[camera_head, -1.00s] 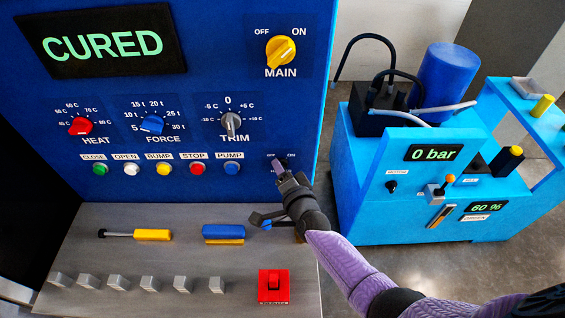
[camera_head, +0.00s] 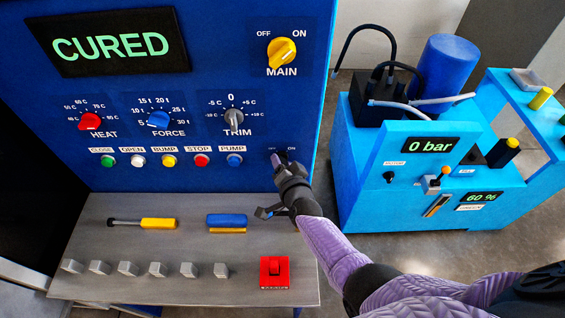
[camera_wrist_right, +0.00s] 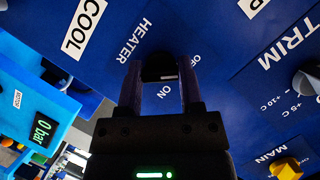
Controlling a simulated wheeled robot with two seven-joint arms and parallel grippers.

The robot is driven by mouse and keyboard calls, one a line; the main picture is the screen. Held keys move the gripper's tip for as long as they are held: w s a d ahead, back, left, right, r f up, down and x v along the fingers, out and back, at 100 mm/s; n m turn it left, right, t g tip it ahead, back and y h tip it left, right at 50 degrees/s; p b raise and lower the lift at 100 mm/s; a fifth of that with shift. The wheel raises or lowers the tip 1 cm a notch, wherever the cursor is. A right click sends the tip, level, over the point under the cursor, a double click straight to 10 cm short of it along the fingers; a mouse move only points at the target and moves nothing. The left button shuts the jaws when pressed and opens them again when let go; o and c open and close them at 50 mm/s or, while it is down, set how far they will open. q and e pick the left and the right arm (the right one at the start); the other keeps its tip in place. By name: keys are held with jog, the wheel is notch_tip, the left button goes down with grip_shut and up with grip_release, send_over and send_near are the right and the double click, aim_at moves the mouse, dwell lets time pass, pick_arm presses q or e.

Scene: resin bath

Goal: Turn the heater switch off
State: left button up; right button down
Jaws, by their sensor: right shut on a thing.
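The heater switch (camera_wrist_right: 160,68) is a dark knob on the blue panel, beside the HEATER label and between OFF and ON marks in the right wrist view. My right gripper (camera_wrist_right: 160,88) is shut on it, one finger on each side. In the head view my right gripper (camera_head: 277,160) reaches the panel at the lower right, below the MAIN knob. The fingers and wrist cover most of the switch there, so I cannot tell which mark it points to. My left gripper is not in view.
The yellow MAIN knob (camera_head: 282,52) is above, and the grey TRIM knob (camera_head: 233,118) is up and left. The blue PUMP button (camera_head: 235,160) is close on the left. A grey shelf (camera_head: 180,275) lies below with a red switch (camera_head: 274,271). A light-blue pump unit (camera_head: 370,200) stands right.

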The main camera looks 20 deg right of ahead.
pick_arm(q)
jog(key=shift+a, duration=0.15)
pick_arm(e)
jog(key=shift+c, duration=1.3)
grip_release()
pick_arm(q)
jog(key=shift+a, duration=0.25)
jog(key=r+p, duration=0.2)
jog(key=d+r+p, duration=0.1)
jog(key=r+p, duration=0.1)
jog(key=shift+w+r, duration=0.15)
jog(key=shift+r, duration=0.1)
pick_arm(e)
jog(key=v, duration=1)
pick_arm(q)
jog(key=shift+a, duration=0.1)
pick_arm(e)
jog(key=shift+f, duration=0.1)
